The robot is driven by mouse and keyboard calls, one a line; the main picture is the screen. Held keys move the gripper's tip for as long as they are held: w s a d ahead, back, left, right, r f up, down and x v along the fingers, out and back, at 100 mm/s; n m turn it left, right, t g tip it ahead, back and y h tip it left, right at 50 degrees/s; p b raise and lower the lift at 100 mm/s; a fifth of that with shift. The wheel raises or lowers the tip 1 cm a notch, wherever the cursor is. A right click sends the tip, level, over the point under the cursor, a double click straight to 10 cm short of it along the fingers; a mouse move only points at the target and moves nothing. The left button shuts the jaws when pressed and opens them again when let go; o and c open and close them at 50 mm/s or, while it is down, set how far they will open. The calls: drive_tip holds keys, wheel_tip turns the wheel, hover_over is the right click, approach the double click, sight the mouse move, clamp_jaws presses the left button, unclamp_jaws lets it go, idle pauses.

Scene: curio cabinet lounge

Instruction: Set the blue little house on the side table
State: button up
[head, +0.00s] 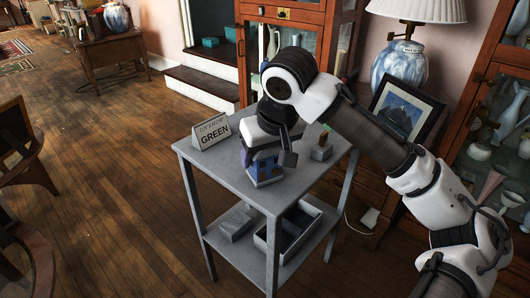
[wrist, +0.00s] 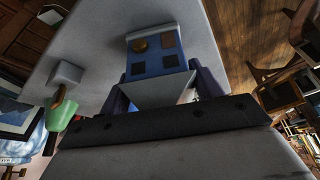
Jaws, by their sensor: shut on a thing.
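The blue little house (head: 264,171) is between the fingers of my gripper (head: 268,152), at the near part of a grey two-level side table's top (head: 218,167). In the wrist view the house (wrist: 154,62) shows a blue wall with dark and brown squares, and a pale sloping face toward the camera. My gripper (wrist: 163,88) has one dark finger on each side of it. The grey tabletop (wrist: 105,30) lies behind the house. I cannot tell whether its base touches the top.
A sign reading "GREEN" (head: 211,132) stands at the tabletop's left. A grey block with a small brown and green piece (head: 321,149) is at the right. The lower shelf holds a grey box (head: 236,222) and an open tray (head: 262,240). Glass cabinets stand behind and right.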

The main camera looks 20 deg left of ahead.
drive_tip(key=o, duration=1.2)
drive_tip(key=shift+f, duration=0.1)
drive_tip(key=p+v, duration=0.2)
drive_tip(key=v, duration=1)
drive_tip(key=shift+w+p, duration=0.1)
drive_tip(key=shift+p, duration=0.25)
